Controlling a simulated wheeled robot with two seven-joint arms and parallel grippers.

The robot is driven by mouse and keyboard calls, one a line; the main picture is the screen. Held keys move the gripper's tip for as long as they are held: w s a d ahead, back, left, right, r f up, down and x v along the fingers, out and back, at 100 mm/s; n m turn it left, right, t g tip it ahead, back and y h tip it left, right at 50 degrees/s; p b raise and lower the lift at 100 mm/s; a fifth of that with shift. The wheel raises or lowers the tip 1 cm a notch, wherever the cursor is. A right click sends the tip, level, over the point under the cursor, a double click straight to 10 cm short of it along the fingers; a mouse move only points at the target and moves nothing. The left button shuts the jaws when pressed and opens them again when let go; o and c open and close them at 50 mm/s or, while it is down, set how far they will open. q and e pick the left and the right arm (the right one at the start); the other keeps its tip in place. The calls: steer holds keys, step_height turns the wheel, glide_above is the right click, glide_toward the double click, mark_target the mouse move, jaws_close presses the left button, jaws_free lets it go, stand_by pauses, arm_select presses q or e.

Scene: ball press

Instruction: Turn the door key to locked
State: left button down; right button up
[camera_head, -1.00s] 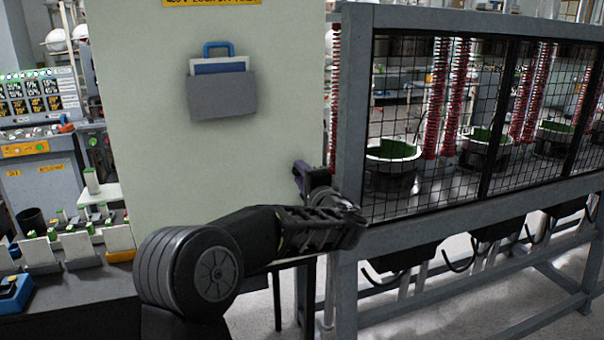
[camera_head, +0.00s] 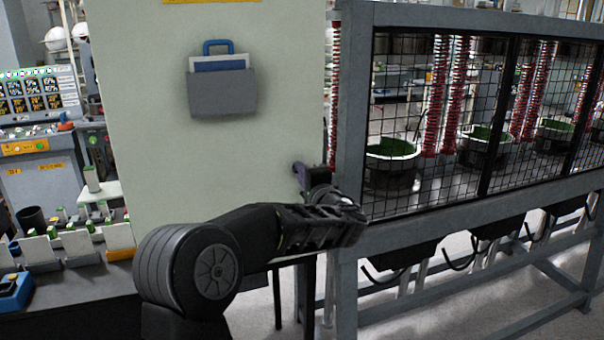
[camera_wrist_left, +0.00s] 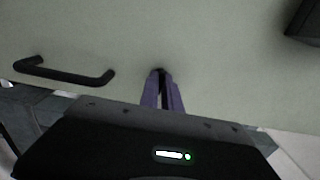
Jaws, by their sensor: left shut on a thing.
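The pale green cabinet door (camera_head: 150,160) stands upright in front of me. My left gripper (camera_head: 298,168) is up against its lower right part. In the left wrist view, the purple fingers (camera_wrist_left: 160,78) are closed together with their tips at the door face. They are shut on the door key, which the fingertips almost wholly hide; only a dark spot shows there. I cannot read the key's angle. A black bar handle (camera_wrist_left: 65,74) is fixed to the door, left of the fingers in the wrist view. My right gripper does not show.
A grey frame with black mesh guards (camera_head: 440,130) stands close to the right of my left gripper. A grey document holder (camera_head: 222,92) hangs on the door above. A bench with small cards and a blue item (camera_head: 14,290) is at the left.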

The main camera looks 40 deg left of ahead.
arm_select(q)
steer(key=shift+f, duration=0.1)
steer(key=shift+m, duration=8.9)
steer(key=c, duration=1.6)
jaws_free()
steer(key=shift+o, duration=0.2)
